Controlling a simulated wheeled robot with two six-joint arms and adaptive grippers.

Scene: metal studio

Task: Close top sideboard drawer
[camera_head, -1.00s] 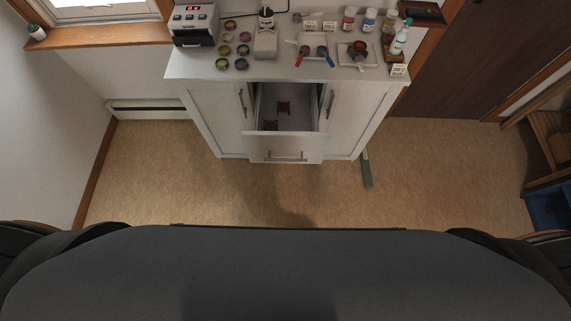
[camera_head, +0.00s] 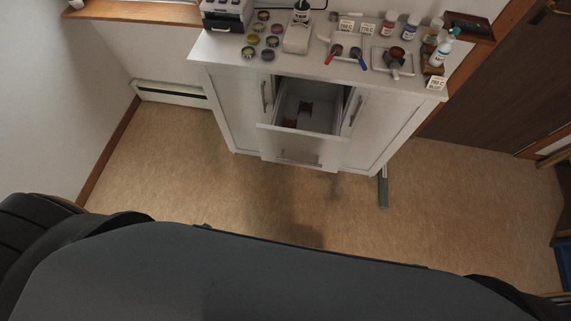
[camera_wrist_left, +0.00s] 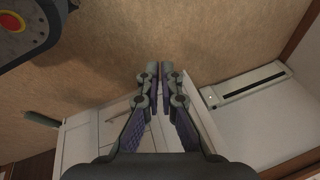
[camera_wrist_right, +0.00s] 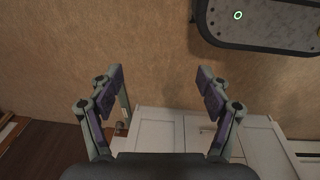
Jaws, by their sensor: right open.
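The white sideboard (camera_head: 232,110) stands ahead of me in the head view. Its top drawer (camera_head: 303,128) is pulled out in the middle, with a couple of small dark red items (camera_head: 305,107) inside. A bar handle (camera_head: 297,160) shows low on the front. In the left wrist view my left gripper (camera_wrist_left: 160,75) has its fingers close together with nothing seen between them. In the right wrist view my right gripper (camera_wrist_right: 161,75) is wide open and empty. Both grippers are apart from the sideboard, which shows beyond them. Neither gripper shows in the head view.
The sideboard top holds a device with a display (camera_head: 228,14), several small round jars (camera_head: 252,40), bottles (camera_head: 412,27) and tools. The floor before the sideboard is clear.

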